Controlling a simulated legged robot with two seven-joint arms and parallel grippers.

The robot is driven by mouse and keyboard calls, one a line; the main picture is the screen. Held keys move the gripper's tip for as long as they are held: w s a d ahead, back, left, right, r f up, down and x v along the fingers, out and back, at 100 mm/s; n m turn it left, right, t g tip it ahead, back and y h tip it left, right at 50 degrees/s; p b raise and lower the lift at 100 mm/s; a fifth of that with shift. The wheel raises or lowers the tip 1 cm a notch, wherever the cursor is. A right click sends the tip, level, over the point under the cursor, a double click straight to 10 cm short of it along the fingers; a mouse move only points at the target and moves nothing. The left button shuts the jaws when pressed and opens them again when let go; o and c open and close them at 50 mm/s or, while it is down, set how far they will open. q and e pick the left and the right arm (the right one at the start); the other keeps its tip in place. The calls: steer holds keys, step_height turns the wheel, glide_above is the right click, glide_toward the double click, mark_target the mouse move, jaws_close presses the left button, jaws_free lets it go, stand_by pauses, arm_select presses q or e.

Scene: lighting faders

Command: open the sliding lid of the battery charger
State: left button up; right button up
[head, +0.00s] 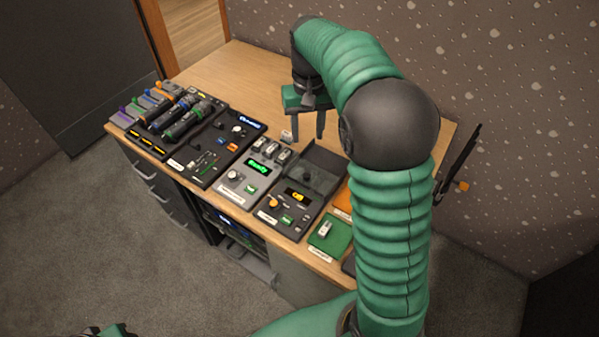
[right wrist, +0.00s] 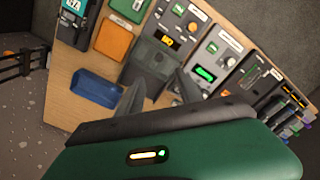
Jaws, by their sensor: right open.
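The battery charger appears to be the black unit (head: 272,215) with an orange display and an orange knob, near the front of the desk. A dark smoky lid (head: 318,162) covers its rear part; how far it is slid cannot be told. In the right wrist view the lid (right wrist: 152,62) lies just beyond the fingertips. My right gripper (head: 307,130) is open and empty, pointing down above the desk behind the charger; its fingers (right wrist: 160,92) also show in the wrist view, apart from the lid. Part of my left gripper (head: 105,331) shows at the bottom edge; its jaws are unclear.
A grey unit (head: 252,168) with a green display stands left of the charger. A green mat (head: 339,240) with a small pale object lies right of it. The wrist view shows an orange tray (right wrist: 113,40) and a blue tray (right wrist: 96,87). The rear desk (head: 235,75) is clear.

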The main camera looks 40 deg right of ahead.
steer(key=b, duration=0.2)
glide_above(307, 174)
step_height(307, 174, down, 10)
steer(key=shift+s+d+f, duration=0.1)
steer(key=shift+d+f, duration=0.05)
steer(key=shift+f, duration=0.1)
steer(key=f, duration=0.6)
steer(key=shift+a+f+b, duration=0.35)
steer(key=shift+b, duration=0.05)
arm_select(q)
steer(key=f, duration=0.3)
steer(key=shift+w+d, duration=0.25)
steer(key=shift+d, duration=0.15)
arm_select(e)
steer(key=shift+d, duration=0.15)
jaws_close()
